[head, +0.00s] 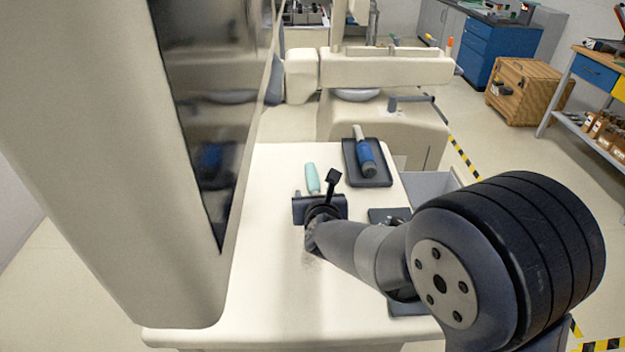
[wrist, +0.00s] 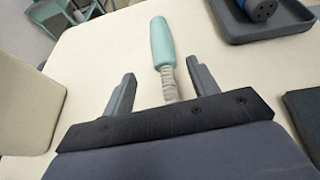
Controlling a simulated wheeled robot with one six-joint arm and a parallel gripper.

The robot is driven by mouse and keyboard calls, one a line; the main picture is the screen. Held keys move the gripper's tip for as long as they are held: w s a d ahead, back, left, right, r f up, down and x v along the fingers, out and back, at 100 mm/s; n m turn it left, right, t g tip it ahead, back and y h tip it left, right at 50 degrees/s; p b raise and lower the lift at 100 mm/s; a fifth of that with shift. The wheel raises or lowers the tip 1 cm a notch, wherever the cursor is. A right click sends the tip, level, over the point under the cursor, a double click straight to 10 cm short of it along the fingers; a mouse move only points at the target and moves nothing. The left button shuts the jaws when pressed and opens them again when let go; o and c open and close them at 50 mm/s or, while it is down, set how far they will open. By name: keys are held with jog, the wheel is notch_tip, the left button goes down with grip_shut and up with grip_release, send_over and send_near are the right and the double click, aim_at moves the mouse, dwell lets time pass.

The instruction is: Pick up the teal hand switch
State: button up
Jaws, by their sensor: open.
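The teal hand switch (head: 312,178) lies on the cream cart top (head: 270,290), just beyond my gripper (head: 320,196) in the head view. In the wrist view the teal hand switch (wrist: 162,42) has a smooth teal body with a ribbed grey neck pointing toward my gripper (wrist: 160,84). My gripper is open, and its two fingers stand on either side of the neck with gaps on both sides. The teal body lies ahead of the fingertips. The near end of the neck is hidden behind the gripper's palm bar.
A dark tray (head: 383,181) holding a blue cylinder (head: 364,152) sits to the right of the switch. Another dark item (head: 388,215) lies nearer, beside my arm. A tall cream panel (head: 120,150) with a dark glossy face rises at the left. The near left cart top is clear.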

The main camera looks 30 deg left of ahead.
aim_at(315, 189)
jog(key=x, duration=0.1)
jog(key=p+x, duration=0.1)
jog(key=x, duration=0.1)
jog(key=shift+w+d, duration=0.25)
jog(key=shift+w, duration=0.05)
jog(key=shift+w+a+f, duration=0.2)
jog(key=shift+a, duration=0.05)
jog(key=shift+c, duration=0.4)
jog(key=c, duration=1)
